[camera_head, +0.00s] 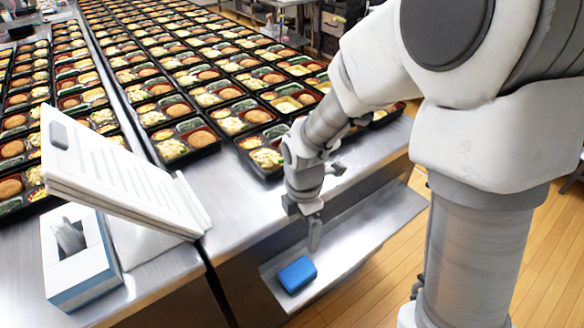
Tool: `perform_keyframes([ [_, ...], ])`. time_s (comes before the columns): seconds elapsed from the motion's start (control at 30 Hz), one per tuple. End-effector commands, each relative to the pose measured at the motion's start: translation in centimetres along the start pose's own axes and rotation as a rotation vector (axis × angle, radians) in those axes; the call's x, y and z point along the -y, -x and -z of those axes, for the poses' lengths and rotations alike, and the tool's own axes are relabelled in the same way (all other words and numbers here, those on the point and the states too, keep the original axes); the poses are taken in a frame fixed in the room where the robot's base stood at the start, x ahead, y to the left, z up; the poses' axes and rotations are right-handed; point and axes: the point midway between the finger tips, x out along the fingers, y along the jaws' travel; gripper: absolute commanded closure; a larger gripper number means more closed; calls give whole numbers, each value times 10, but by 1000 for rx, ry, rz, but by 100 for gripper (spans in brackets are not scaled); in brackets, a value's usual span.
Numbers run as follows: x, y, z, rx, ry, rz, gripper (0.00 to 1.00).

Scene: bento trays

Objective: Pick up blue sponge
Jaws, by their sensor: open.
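The blue sponge (297,274) lies on a lower metal shelf (352,243) at the front of the steel table. It is a small block with rounded corners, and all of its top is in view. My gripper (314,240) points downward just above and behind the sponge, over the shelf. It is open and empty, seen nearly edge-on, and appears apart from the sponge. My arm comes in from the right side of the picture.
Many filled bento trays (265,160) cover the steel table (235,205) behind my gripper. A white binder-like stand (125,175) and a tissue box (78,262) are at the left.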

Motion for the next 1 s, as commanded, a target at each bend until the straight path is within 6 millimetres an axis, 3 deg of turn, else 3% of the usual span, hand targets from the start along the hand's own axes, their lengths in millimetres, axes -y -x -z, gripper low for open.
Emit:
perform_keyframes([
  [0.03,-1,-13,4,-7,49,12,0],
  [0.37,-2,-55,11,-22,159,32,0],
  [0.7,1,-128,12,-22,157,33,0],
  [1.0,1,-154,12,-21,154,29,0],
])
